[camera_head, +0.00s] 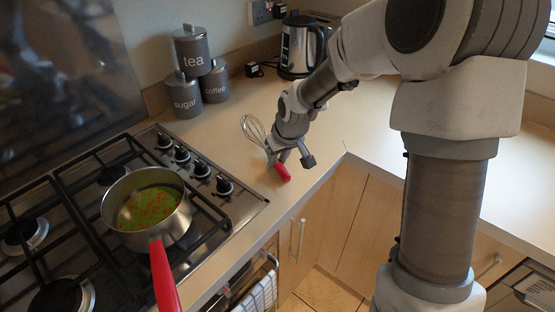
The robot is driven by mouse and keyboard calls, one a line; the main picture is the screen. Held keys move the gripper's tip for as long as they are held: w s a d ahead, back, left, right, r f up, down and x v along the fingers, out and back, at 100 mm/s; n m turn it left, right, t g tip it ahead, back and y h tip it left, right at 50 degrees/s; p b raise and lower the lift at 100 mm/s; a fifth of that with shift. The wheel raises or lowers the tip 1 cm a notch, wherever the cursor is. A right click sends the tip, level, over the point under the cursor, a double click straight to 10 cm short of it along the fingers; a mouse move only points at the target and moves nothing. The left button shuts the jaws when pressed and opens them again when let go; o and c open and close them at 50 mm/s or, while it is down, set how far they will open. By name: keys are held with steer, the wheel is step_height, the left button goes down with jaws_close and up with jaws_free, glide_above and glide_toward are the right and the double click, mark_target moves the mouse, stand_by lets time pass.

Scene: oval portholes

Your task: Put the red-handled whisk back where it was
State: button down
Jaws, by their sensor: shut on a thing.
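The red-handled whisk (282,172) is at the worktop to the right of the hob. Its wire loops (254,129) point up and left, and its red handle end points down and right near the worktop's front edge. My gripper (279,157) is shut on the whisk, around the part between wires and red end. I cannot tell whether the whisk touches the worktop. The middle of the whisk is hidden by my gripper.
A pot (121,230) with a red handle and green soup stands on the gas hob (228,202). Tea, sugar (184,103) and coffee canisters and a kettle (298,50) stand at the back. The worktop (232,119) between hob and kettle is clear.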

steer(key=shift+f, duration=0.2)
steer(key=c, duration=0.7)
jaws_free()
steer(key=shift+r, duration=0.1)
steer(key=shift+r, duration=0.1)
steer(key=shift+r, duration=0.3)
steer(key=p+v, duration=0.2)
steer(key=v, duration=0.9)
steer(key=shift+s+d+r, duration=0.1)
steer(key=shift+s+r, duration=0.15)
steer(key=shift+s, duration=0.05)
